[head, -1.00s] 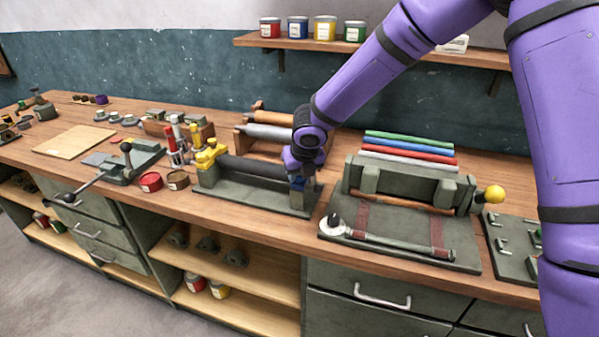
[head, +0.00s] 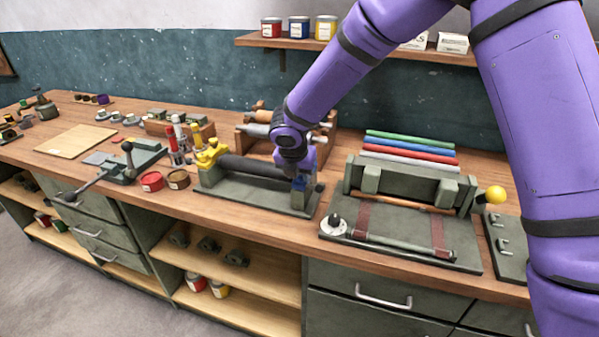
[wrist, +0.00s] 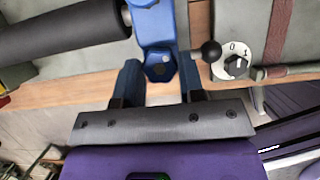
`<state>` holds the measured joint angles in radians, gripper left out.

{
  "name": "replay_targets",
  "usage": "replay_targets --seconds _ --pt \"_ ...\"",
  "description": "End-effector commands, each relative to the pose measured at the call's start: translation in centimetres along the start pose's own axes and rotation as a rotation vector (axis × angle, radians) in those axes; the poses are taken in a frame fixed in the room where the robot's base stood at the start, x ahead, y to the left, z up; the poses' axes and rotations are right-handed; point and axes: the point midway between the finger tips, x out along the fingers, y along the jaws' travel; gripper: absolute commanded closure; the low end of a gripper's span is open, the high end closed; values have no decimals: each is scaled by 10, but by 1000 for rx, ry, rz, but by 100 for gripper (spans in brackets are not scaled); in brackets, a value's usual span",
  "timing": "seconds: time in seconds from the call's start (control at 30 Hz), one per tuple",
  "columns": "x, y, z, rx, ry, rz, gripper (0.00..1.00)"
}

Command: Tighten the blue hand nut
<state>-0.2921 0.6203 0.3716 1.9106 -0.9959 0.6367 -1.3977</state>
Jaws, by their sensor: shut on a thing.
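The blue hand nut (wrist: 159,67) is at the end of a blue upright block (wrist: 155,22) in the wrist view. In the head view the blue part (head: 299,184) shows at the right end of the green roller stand (head: 255,196), partly hidden by my gripper. A dark roller (head: 252,166) lies along the stand, with a yellow clamp (head: 208,153) at its left end. My gripper (wrist: 159,84) is shut on the blue hand nut, with one finger on each side of it. Its fingertips are hard to make out in the head view.
A green fixture (head: 405,185) with a yellow ball knob (head: 495,194) stands right of the stand. A dial with a black knob (wrist: 232,65) lies close to my right finger. The bench front edge is near.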

Motion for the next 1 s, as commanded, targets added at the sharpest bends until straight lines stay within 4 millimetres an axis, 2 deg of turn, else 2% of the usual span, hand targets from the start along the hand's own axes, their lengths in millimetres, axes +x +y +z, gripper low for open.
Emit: replay_targets --seconds 0.6,1.0 --pt "1 5 1 521 0 -216 88" --pt "1 6 2 722 1 -299 88"
